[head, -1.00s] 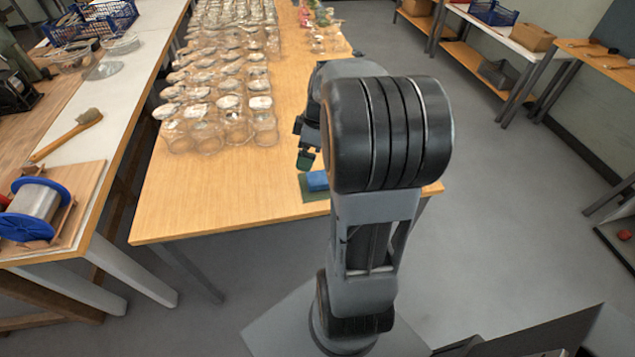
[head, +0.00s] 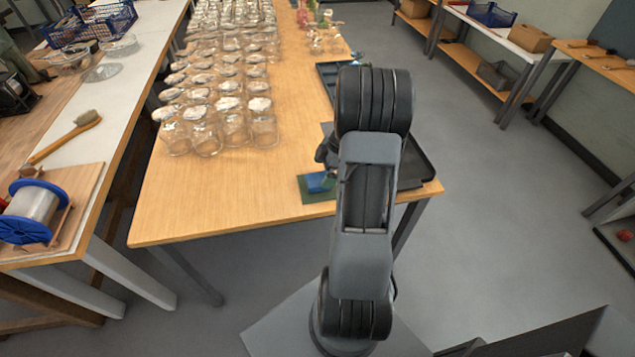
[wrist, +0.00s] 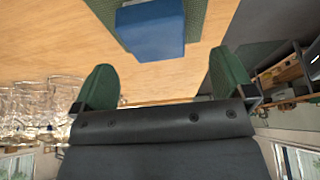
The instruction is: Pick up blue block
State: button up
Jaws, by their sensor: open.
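The blue block (head: 316,183) sits on a green mat (head: 310,196) near the front edge of the wooden table. In the wrist view the blue block (wrist: 151,30) lies at the top centre, beyond and between the fingertips, on the green mat (wrist: 196,12). My gripper (wrist: 165,82) is open, with its two green-padded fingers apart and nothing between them. In the head view my arm hides most of the gripper, which is close to the block.
Rows of glass jars (head: 235,125) fill the left and back of the table (head: 210,205). A dark tray (head: 415,165) lies right of my arm, and another dark tray (head: 328,75) stands farther back. The front left of the table is clear.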

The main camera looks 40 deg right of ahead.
aim_at(319, 179)
jog(key=shift+p+x, duration=0.55)
jog(key=shift+x, duration=2.2)
jog(key=shift+w+d, duration=0.2)
jog(key=c, duration=1)
